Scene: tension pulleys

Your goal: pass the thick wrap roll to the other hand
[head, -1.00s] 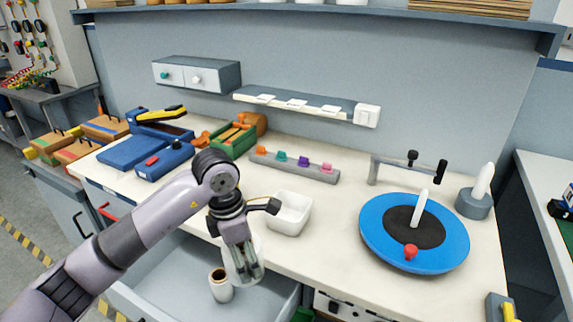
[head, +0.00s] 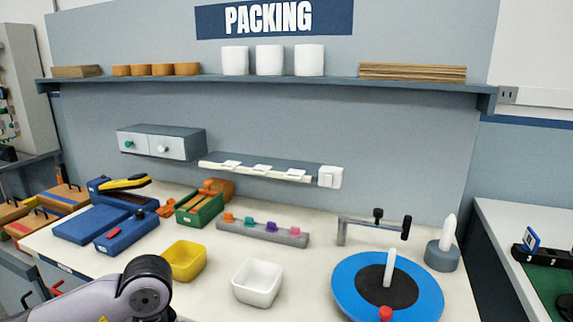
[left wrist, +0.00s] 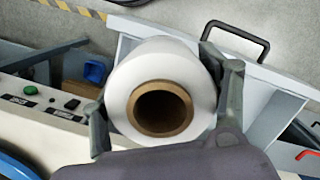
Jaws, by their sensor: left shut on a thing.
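The thick wrap roll (left wrist: 153,62) is a fat white cylinder with a hollow brown core, seen end-on in the left wrist view. My left gripper (left wrist: 160,98) is shut on it, one finger on each side of the roll. In the head view the left gripper and the roll are out of frame; only my arm's joint shows at the bottom left. My right gripper is in neither view.
A white bin (head: 257,283) and a yellow bin (head: 184,260) stand on the bench, left of a blue turntable (head: 350,300) with an upright white post. In the left wrist view, a black handle (left wrist: 238,36) shows beyond the roll.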

